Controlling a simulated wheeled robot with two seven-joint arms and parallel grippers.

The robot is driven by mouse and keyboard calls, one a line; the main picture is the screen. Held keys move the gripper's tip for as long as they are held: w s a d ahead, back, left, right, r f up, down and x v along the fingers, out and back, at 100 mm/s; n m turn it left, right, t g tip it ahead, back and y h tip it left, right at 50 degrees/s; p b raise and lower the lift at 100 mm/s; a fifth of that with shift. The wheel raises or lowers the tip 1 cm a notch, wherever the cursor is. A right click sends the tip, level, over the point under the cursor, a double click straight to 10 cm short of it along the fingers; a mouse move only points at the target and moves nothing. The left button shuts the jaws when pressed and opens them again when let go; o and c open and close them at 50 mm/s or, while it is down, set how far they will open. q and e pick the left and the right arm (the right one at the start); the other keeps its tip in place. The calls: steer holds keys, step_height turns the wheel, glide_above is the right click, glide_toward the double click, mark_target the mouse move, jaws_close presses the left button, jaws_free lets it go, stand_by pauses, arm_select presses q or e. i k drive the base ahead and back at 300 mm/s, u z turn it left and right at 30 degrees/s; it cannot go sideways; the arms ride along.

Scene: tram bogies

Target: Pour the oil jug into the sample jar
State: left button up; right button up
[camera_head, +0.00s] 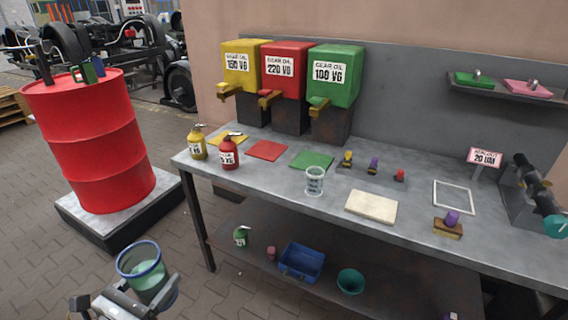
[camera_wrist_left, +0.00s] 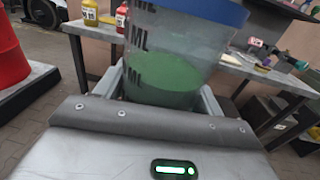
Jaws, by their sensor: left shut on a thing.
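The oil jug (camera_head: 141,262) is a clear cup with a blue rim and green liquid inside, low at the left in the head view. My left gripper (camera_head: 150,288) is shut on it and holds it roughly upright, in front of the bench and apart from it. The jug (camera_wrist_left: 185,45) fills the top middle of the left wrist view, with ML marks on its wall. The sample jar (camera_head: 314,182) is a small clear jar with a label, standing upright near the bench's front edge. It is right of and beyond the jug. My right gripper is out of view.
The bench (camera_head: 275,182) carries a yellow bottle (camera_head: 198,146), a red bottle (camera_head: 228,154) and a pale board (camera_head: 371,206) near the jar. Oil dispensers (camera_head: 285,72) stand behind. A red drum (camera_head: 95,145) is at the left. A blue bin (camera_head: 302,263) sits on the lower shelf.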

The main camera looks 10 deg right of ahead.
mark_target(314, 182)
steer(key=z, duration=0.3)
steer(key=i, duration=0.9)
steer(key=z, duration=0.7)
